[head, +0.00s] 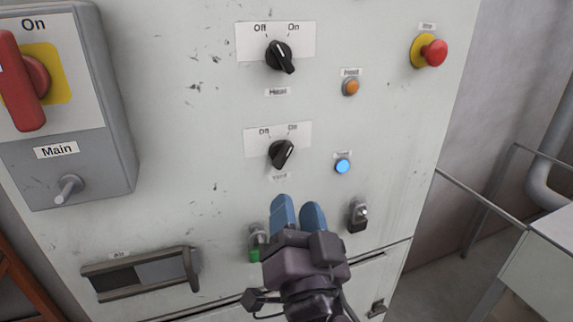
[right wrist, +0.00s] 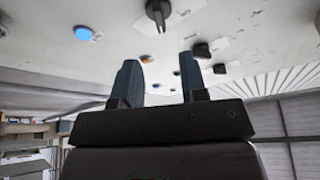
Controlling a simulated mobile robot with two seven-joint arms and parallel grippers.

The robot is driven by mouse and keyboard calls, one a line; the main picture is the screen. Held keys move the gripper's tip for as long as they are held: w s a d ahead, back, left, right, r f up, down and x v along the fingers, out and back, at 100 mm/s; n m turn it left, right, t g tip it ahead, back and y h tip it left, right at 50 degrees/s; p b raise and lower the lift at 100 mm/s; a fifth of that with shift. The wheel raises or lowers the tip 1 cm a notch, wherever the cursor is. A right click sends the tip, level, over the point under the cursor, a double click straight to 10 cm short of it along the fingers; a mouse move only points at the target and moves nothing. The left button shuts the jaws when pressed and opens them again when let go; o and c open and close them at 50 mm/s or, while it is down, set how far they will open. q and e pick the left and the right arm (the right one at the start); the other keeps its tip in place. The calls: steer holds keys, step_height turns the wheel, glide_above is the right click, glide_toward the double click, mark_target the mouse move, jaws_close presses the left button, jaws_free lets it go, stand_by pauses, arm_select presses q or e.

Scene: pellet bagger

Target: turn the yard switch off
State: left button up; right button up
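The yard switch (head: 281,153) is a black rotary knob on the grey panel, under a white plate reading Off and On. Its white line points up and right, towards On. The label below it is blurred. A blue lamp (head: 343,166) glows to its right. My right gripper (head: 298,204) is below the knob with its blue fingers pointing up, apart from it. In the right wrist view, the fingers (right wrist: 159,80) stand apart with nothing between them, and the knob (right wrist: 158,12) is beyond the gap. My left gripper is not in view.
A similar knob (head: 280,56) sits above, with an orange lamp (head: 351,86) beside it. A red mushroom button (head: 433,52) is at upper right. The Main switch box (head: 70,110) juts out at left. Key-like fittings (head: 358,215) and a handle (head: 140,274) are lower down.

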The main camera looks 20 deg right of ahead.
mark_target(286, 158)
steer(key=x, duration=0.8)
steer(key=shift+r, duration=0.2)
steer(key=shift+w, duration=0.5)
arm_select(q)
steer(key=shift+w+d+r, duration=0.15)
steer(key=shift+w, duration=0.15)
arm_select(e)
jaws_close()
